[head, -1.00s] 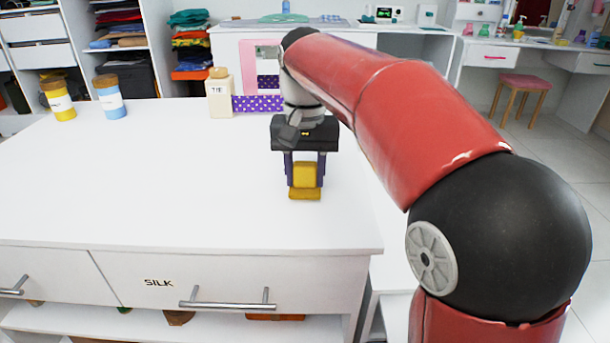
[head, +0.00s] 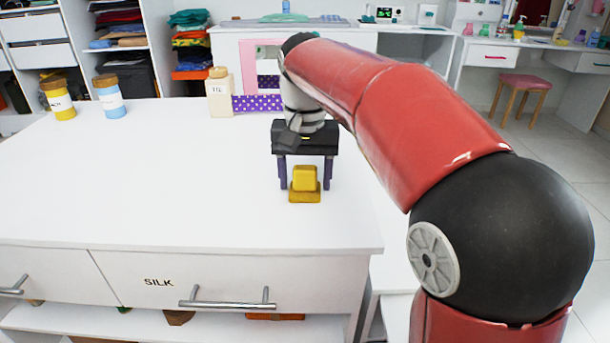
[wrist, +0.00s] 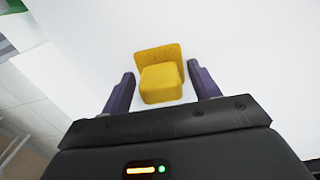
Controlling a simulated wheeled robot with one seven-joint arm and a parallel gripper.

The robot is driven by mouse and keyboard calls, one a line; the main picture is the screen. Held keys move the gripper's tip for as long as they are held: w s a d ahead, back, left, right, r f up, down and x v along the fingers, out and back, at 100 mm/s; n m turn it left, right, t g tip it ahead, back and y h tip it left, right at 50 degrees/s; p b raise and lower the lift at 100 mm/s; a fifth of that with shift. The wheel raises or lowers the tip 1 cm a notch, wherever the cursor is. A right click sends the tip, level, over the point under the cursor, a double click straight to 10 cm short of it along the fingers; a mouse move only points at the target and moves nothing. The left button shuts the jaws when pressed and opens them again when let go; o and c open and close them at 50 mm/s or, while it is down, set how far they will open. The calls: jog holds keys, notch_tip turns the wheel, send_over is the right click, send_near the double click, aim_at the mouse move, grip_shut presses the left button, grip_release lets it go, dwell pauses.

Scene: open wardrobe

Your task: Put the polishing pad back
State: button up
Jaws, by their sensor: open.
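The yellow polishing pad (head: 305,184) sits on the white table top near its front right corner. It has a flat base and a raised block on top. In the wrist view the pad (wrist: 160,76) lies between and a little beyond the two fingertips, with white gaps on both sides. My gripper (head: 306,186) is open, its purple fingers apart on either side of the pad and not touching it. The open fingers also show in the wrist view (wrist: 164,85). Where the pad's underside meets the table is hidden.
A yellow jar (head: 59,98), a blue jar (head: 109,97) and a cream bottle (head: 220,95) stand at the table's back. A purple dotted box (head: 258,103) is beside the bottle. The SILK drawer (head: 225,284) is shut. The table's left and middle are clear.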

aim_at(306, 168)
notch_tip(306, 168, up, 8)
jog(key=shift+f+p, duration=0.1)
jog(key=shift+p, duration=0.6)
